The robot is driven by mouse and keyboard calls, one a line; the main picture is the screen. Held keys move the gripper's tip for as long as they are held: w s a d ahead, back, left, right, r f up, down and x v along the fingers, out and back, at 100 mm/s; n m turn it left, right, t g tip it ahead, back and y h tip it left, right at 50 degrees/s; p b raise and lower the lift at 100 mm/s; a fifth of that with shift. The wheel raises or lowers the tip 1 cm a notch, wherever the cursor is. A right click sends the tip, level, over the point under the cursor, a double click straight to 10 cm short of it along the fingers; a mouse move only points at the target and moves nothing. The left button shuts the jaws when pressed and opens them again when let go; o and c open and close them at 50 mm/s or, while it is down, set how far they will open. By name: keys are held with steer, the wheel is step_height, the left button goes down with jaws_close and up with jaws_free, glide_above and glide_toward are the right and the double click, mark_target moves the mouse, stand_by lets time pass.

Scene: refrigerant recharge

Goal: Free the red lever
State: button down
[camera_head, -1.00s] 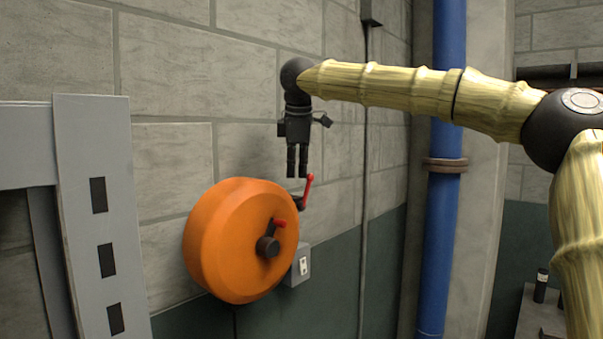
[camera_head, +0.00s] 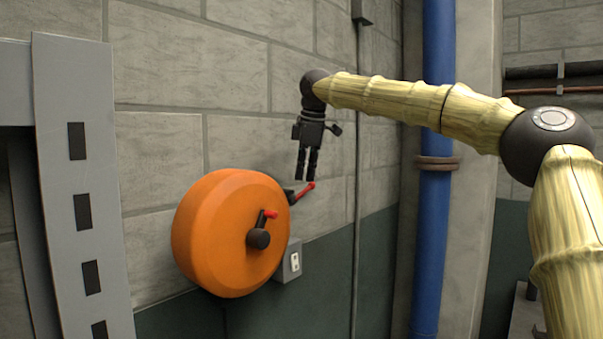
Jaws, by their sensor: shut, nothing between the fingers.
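The red lever (camera_head: 303,192) is a short red bar on a dark pivot at the upper right edge of the orange drum (camera_head: 222,240). It slants up to the right, its tip at the upper right end. My gripper (camera_head: 306,178) points down just above the lever, near its tip. Its fingers are shut and hold nothing. I cannot tell whether the fingertips touch the lever. A second red handle (camera_head: 270,214) sits on a dark crank hub (camera_head: 258,239) on the drum's front face.
A grey slotted post (camera_head: 65,180) stands at the left front. A small grey switch box (camera_head: 290,260) is on the wall right of the drum. A blue vertical pipe (camera_head: 434,220) and a thin dark wall conduit (camera_head: 357,150) stand further right. The wall above the drum is bare.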

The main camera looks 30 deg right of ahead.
steer(key=shift+w+d+f, duration=0.1)
steer(key=shift+d+f, duration=0.15)
steer(key=shift+f, duration=0.1)
steer(key=shift+r, duration=0.1)
stand_by(0.6)
steer(key=shift+w+d+r+p, duration=0.2)
steer(key=shift+w+d+p, duration=0.15)
steer(key=shift+d, duration=0.35)
steer(key=d+r+p, duration=0.5)
steer(key=d+p, duration=0.1)
steer(key=d, duration=0.2)
steer(key=shift+w+d+r, duration=0.15)
steer(key=shift+w, duration=0.2)
